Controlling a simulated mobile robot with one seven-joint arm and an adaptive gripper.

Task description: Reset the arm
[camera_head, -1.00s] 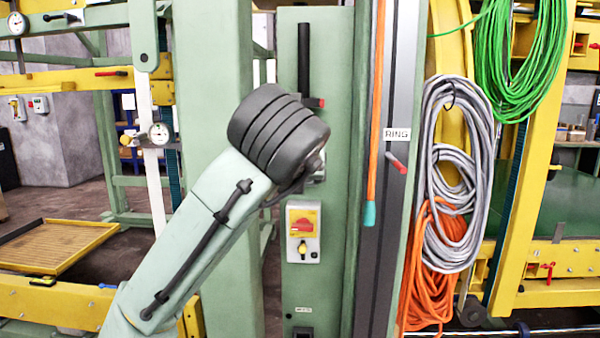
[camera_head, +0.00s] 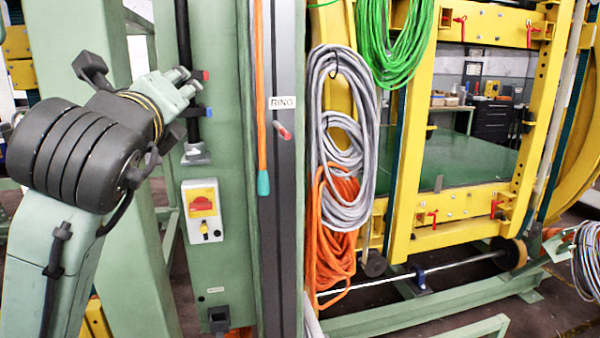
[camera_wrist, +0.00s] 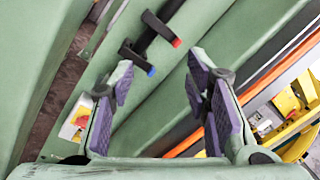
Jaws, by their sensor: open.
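My gripper (camera_head: 182,84) is at the left in the head view, at the end of my raised arm, in front of the green column (camera_head: 220,145). In the wrist view my gripper (camera_wrist: 160,72) shows two purple-padded fingers spread apart, with nothing between them. A dark rod with a red-tipped lever (camera_wrist: 163,30) and a blue-tipped lever (camera_wrist: 137,56) lies beyond the fingertips. I cannot tell whether a finger touches it.
A switch box (camera_head: 202,210) with a red and yellow knob is on the column. Grey cables (camera_head: 345,150), orange cables (camera_head: 333,235) and green cables (camera_head: 395,40) hang to the right. A yellow frame (camera_head: 408,150) stands behind them.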

